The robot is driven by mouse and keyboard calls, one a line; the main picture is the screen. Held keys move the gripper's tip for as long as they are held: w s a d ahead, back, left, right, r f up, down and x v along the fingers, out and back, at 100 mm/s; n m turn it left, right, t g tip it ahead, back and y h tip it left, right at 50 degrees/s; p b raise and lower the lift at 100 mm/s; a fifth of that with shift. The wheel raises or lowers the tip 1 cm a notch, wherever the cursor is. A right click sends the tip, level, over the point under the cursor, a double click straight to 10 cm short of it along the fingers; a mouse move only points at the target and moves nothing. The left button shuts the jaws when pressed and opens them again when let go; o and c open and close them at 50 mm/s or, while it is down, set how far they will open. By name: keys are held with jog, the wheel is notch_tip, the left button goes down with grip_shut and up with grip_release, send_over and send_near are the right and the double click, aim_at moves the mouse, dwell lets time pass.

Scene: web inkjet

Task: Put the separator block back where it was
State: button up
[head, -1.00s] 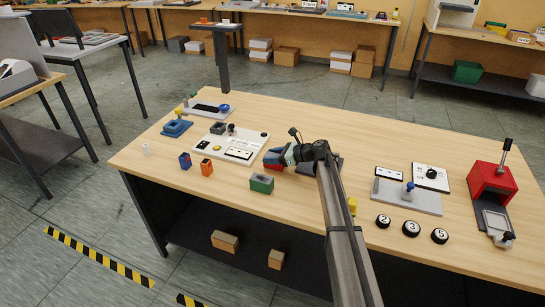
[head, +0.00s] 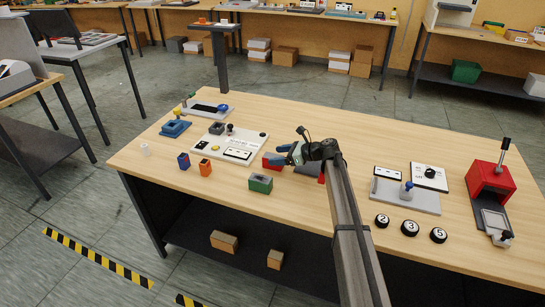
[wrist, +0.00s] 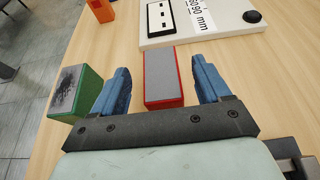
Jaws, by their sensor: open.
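A red block with a grey top (wrist: 163,78) lies on the table. I cannot tell for sure that it is the separator block. It also shows in the head view (head: 271,161), just left of my gripper (head: 288,153). In the wrist view, my gripper's blue fingers (wrist: 161,84) are open, one on each side of the red block, with a gap at both sides. Their height above it is hard to judge. A green block with a dark top (head: 260,183) stands nearby; in the wrist view it (wrist: 75,92) is beside the left finger.
A white panel (head: 232,143) with a knob and labels lies just beyond the red block. Orange (head: 205,169) and blue (head: 184,161) holders stand to the left. Numbered black discs (head: 410,228) and a red press (head: 490,182) are on the right.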

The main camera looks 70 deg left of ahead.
jog(key=v, duration=0.8)
jog(key=shift+w+d+r, duration=0.15)
jog(key=shift+w, duration=0.1)
